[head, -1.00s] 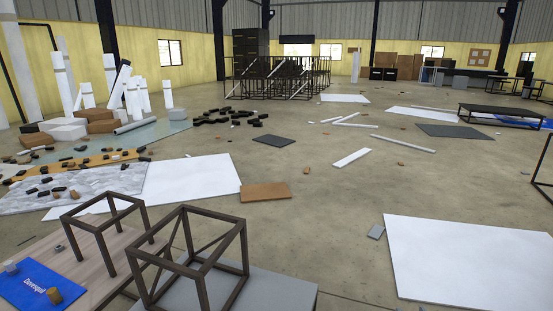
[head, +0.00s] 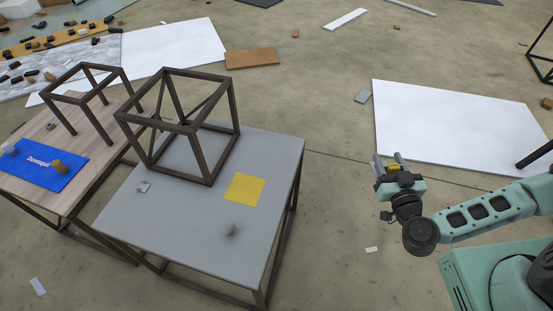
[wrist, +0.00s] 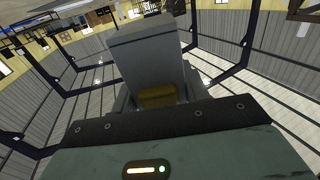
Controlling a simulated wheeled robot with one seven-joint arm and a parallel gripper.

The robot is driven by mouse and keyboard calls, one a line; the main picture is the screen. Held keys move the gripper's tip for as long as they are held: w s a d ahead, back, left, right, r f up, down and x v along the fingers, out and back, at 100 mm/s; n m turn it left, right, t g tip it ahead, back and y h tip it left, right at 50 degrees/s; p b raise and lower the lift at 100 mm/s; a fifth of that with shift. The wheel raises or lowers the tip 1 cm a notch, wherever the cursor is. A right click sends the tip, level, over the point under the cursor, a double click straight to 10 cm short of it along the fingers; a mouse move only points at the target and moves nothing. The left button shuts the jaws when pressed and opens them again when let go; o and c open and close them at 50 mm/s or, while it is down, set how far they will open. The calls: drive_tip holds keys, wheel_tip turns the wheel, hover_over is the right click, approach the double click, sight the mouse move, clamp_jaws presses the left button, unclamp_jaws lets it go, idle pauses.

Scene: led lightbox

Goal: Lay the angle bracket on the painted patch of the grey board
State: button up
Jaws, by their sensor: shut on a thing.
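The grey board (head: 265,165) is the top of a dark-framed table in the head view. Its painted patch (head: 245,188) is a bare yellow square right of centre. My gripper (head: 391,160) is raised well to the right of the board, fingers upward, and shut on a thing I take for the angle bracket. A yellow piece (head: 399,168) shows between the grey fingers. The wrist view shows this yellow piece (wrist: 157,96) low against a broad grey shape (wrist: 148,60). I cannot tell clearly where finger ends and bracket begins.
An open dark cube frame (head: 207,128) stands on the board's back part. Two small grey pieces lie on the board, one at left (head: 143,187) and one near the front (head: 231,230). A wooden table with a blue mat (head: 50,165) adjoins at left. Open floor separates board and arm.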

drive_tip(key=w+a+f+n+g+y+b, duration=0.2)
drive_tip(key=w+a+f+n+y+b, duration=0.15)
drive_tip(key=a+y+b, duration=0.35)
drive_tip(key=w+a+f+n+g+y+b, duration=0.25)
drive_tip(key=a+n+y+b, duration=0.25)
drive_tip(key=a+b, duration=0.3)
drive_tip(key=s+a+r+n+g+y+b, duration=0.2)
drive_tip(key=a+n+g+y+b, duration=0.2)
drive_tip(key=a, duration=1.2)
drive_tip(key=n+g+b, duration=0.1)
drive_tip(key=g+b, duration=0.2)
drive_tip(key=b, duration=0.1)
drive_tip(key=shift+s+r+y+b, duration=0.2)
drive_tip(key=shift+s+y+b, duration=0.1)
drive_tip(key=shift+s+b, duration=0.1)
drive_tip(key=shift+a, duration=0.1)
wheel_tip(320, 180, down, 10)
drive_tip(key=b, duration=0.2)
drive_tip(key=shift+r+b, duration=0.15)
drive_tip(key=shift+b, duration=0.15)
drive_tip(key=shift+f, duration=0.25)
drive_tip(key=o, duration=1.2)
drive_tip(key=shift+c, duration=0.2)
